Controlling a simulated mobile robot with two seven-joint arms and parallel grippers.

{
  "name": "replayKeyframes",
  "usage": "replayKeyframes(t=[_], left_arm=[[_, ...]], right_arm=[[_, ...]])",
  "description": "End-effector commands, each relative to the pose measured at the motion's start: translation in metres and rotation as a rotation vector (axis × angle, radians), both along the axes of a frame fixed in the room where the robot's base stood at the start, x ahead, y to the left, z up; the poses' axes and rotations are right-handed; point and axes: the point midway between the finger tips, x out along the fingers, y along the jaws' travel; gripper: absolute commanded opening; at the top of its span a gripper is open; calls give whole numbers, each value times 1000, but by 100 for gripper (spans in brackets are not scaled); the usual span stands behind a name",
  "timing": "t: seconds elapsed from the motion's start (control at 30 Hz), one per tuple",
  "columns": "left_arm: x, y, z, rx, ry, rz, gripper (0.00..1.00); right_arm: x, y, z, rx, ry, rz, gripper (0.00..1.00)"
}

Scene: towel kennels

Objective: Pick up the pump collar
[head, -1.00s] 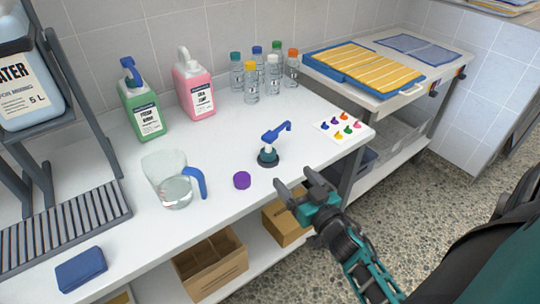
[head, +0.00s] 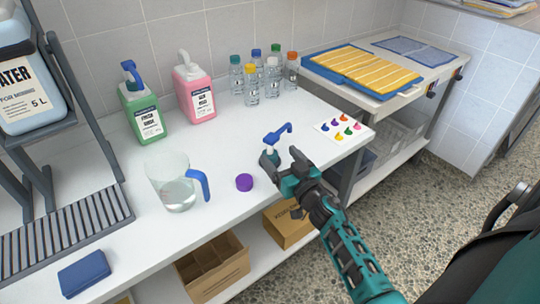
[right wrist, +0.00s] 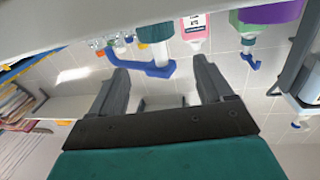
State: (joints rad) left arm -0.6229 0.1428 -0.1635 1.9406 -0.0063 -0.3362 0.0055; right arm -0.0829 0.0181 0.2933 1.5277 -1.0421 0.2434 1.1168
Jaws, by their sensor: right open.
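The pump (head: 277,136) stands upright on the white bench, with a blue nozzle, a pale stem and a dark teal collar. In the head view its collar is mostly hidden behind my right gripper (head: 284,158). The right gripper is open and empty, at the bench's front edge, with its fingers pointing at the pump. In the right wrist view, which looks upside down, the pump's blue nozzle (right wrist: 145,68) and teal collar (right wrist: 155,32) show between and beyond the two open fingers (right wrist: 163,75). I cannot tell if a finger touches it. My left gripper is not in view.
A purple cap (head: 244,182) lies left of the pump, and a clear jug (head: 170,182) with a blue handle stands farther left. Green (head: 143,115) and pink (head: 196,95) bottles and several small bottles stand behind. A card with coloured spots (head: 338,128) lies to the right.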

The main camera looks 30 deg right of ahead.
Motion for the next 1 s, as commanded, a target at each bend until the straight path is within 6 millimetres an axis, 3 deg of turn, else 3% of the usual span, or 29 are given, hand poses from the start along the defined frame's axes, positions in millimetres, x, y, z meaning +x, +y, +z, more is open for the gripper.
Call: replayKeyframes(t=[0.2, 0.53, 1.0], left_arm=[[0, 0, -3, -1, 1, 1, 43], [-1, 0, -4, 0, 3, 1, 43], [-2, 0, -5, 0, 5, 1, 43]], right_arm=[[32, -5, 5, -1, -3, 0, 80], [39, -6, 5, 0, -1, 0, 80], [39, -5, 5, 0, -1, 0, 36]])
